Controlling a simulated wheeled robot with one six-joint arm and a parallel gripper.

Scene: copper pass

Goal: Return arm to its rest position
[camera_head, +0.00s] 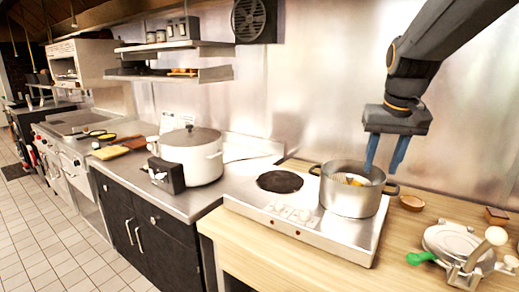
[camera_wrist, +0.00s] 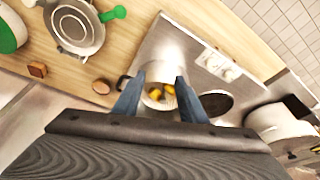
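My gripper (camera_head: 386,152) is at the upper right of the head view, with its two blue fingers pointing down and spread apart. Nothing is between the fingers. It hangs above the right side of a steel pot (camera_head: 352,196) that stands on the right part of a two-burner hob (camera_head: 299,240). Yellow-orange pieces show inside the pot. In the wrist view, the fingers (camera_wrist: 160,98) are apart, and the pot (camera_wrist: 158,94) with yellow pieces (camera_wrist: 168,89) shows between and beyond them. My arm reaches in from the top right.
A large white lidded pot (camera_head: 192,158) stands on the counter to the left. A wall shelf (camera_head: 185,75) and a fan (camera_head: 254,20) are behind. The air around my gripper looks clear.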

